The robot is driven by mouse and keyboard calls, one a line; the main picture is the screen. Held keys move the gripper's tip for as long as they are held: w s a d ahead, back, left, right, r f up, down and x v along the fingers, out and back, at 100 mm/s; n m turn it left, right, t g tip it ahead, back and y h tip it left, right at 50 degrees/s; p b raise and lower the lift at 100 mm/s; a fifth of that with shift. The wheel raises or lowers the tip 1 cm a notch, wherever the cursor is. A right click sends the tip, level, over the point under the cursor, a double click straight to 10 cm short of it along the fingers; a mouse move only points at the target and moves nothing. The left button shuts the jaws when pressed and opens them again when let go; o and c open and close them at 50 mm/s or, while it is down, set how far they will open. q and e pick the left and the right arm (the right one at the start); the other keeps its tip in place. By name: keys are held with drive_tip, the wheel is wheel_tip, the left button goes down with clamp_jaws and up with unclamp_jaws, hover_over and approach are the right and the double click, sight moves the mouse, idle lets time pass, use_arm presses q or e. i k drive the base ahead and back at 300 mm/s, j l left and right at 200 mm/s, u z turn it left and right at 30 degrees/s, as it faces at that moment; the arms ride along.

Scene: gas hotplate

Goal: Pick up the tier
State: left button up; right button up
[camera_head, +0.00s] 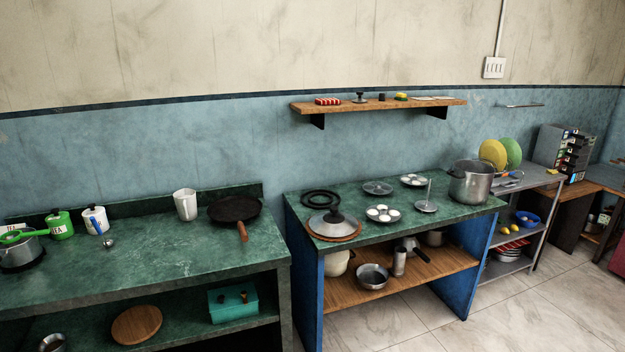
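Several round metal tiers lie apart on the green top of the middle counter. The front tier (383,215) holds white round pieces, and so does the back tier (414,180). Another tier (377,188) at the back left looks empty. A small round base with an upright rod (426,205) stands to the right of the front tier. A large metal pot (470,184) stands at the right end of the counter. Neither of my grippers shows in the head view.
A lid with a dark knob (333,223) and black rings (320,199) occupy the counter's left end. A wooden wall shelf (380,106) hangs above. A black pan (235,210) and white jug (186,204) stand on the left counter. Floor (390,325) in front is clear.

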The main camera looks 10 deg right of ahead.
sight(415, 180)
drive_tip(key=i+l+z, duration=0.2)
drive_tip(key=i+z, duration=1.1)
drive_tip(key=k+j, duration=0.05)
